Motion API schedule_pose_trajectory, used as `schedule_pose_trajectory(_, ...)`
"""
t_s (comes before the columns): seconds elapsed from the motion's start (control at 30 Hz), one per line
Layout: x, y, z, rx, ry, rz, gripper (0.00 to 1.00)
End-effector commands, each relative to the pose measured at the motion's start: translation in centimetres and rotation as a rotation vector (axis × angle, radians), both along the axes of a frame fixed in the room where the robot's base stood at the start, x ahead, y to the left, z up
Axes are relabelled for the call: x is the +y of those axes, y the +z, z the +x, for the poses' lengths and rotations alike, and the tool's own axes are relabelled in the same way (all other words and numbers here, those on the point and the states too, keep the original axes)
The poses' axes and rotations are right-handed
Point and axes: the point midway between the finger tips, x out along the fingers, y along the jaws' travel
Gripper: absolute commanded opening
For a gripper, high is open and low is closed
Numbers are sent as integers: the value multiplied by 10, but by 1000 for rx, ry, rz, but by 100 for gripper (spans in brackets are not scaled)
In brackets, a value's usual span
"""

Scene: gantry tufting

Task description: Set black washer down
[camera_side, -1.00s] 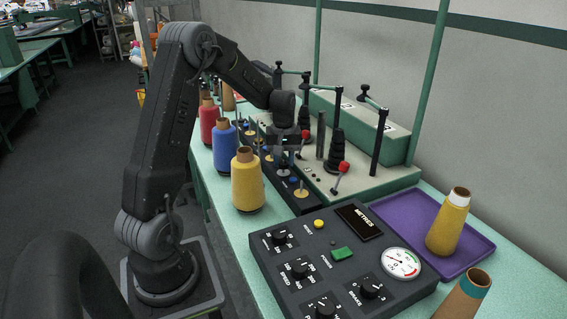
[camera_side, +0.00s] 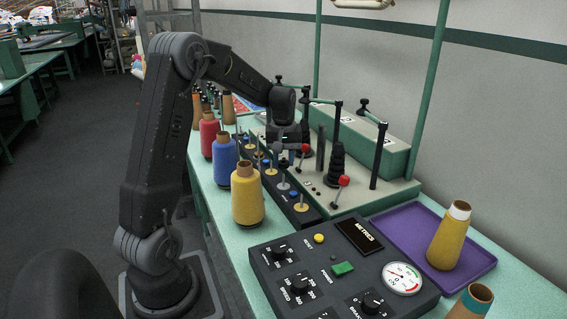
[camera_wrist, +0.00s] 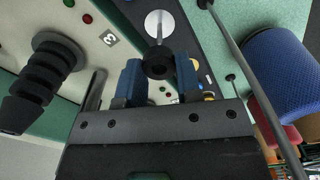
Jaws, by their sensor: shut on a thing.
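My gripper (camera_side: 284,136) is shut on a black washer (camera_wrist: 157,66), pinched between two blue fingers in the wrist view. In that view a silver post with a round pale base (camera_wrist: 159,22) lies in line with the washer. I cannot tell whether the post passes through the hole or the washer hangs above it. The washer is too small and dark there to make out clearly.
A stack of black rings (camera_side: 337,167) stands on a post to the right, also large at left in the wrist view (camera_wrist: 45,80). Red-knobbed levers (camera_side: 341,181) stand nearby. Red, blue and yellow cones (camera_side: 248,196) line the left. A purple tray (camera_side: 400,232) lies at right.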

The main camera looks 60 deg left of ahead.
Motion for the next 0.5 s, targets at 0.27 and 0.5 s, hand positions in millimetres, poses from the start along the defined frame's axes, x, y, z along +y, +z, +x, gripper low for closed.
schedule_pose_trajectory(0.27,0,7,0,0,0,1,8)
schedule_pose_trajectory(0.5,0,7,0,0,0,0,8)
